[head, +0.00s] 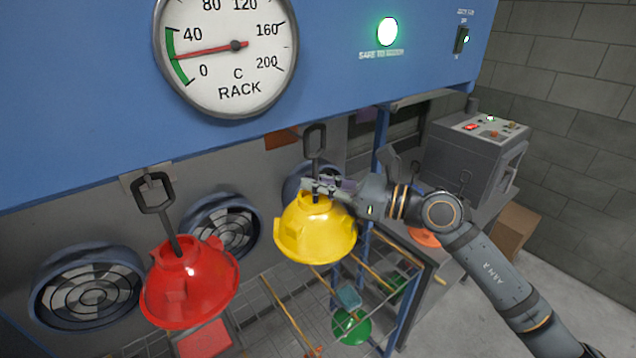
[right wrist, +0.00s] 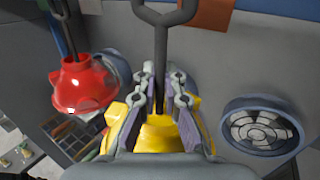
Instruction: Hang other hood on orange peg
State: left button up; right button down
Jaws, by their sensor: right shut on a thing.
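The yellow hood (head: 315,235) has a dark stem with a loop (head: 315,138) on top. My right gripper (head: 322,188) is shut on it at the stem's base, just above the dome; the hood is nearly upright. In the right wrist view, the yellow hood (right wrist: 160,138) shows between the fingers (right wrist: 163,85). An orange-brown plate (head: 283,138) is on the back wall, left of the loop; I cannot make out a peg on it. The plate also shows in the right wrist view (right wrist: 208,14). A red hood (head: 190,285) hangs by its loop at left. My left gripper is out of view.
A blue panel with a gauge (head: 226,50) overhangs the rack. Round fans (head: 88,285) line the back wall. A wire shelf (head: 275,300) lies below, with a green object (head: 350,326). A grey machine (head: 468,158) and orange disc (head: 425,237) are at right.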

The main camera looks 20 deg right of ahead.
jog(key=shift+w, duration=0.15)
jog(key=shift+w+a, duration=0.4)
jog(key=shift+w, duration=0.45)
jog(key=shift+w+a+p, duration=0.2)
jog(key=shift+w, duration=0.35)
jog(key=shift+w+a+p, duration=0.15)
jog(key=shift+w, duration=0.4)
jog(key=shift+f+b, duration=1.1)
jog(key=shift+f, duration=0.05)
jog(key=c, duration=1.4)
grip_release()
